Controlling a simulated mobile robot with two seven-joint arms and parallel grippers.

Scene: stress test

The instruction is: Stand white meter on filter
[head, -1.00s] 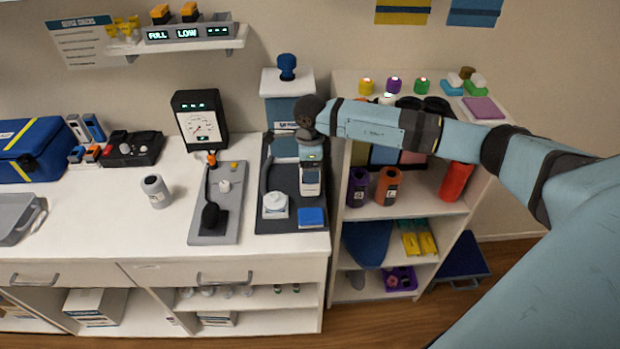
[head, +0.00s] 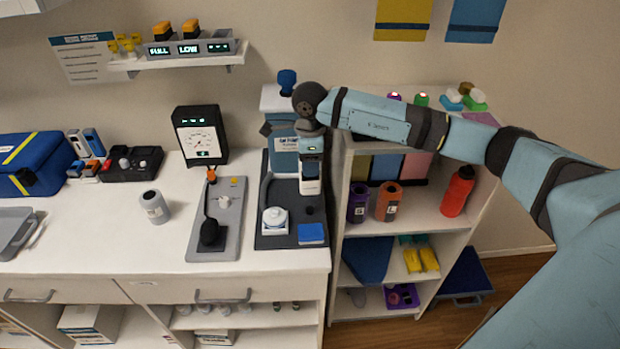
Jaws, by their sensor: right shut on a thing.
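The white meter (head: 311,186) is a small upright white device, hanging from my right gripper (head: 311,166) above the dark tray at the right end of the bench. The gripper is shut on its upper part and hides some of it. The filter (head: 284,143) appears to be the blue, labelled box with a white top and a blue knob, standing at the back of that tray. The gripper and meter are in front of its right side. I cannot tell whether they touch it. My left gripper is not in view.
A grey board (head: 229,242) with a black bulb and a black gauge (head: 200,135) stand left. An open shelf (head: 420,217) stands right. Bench is clear around the grey cylinder (head: 153,206).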

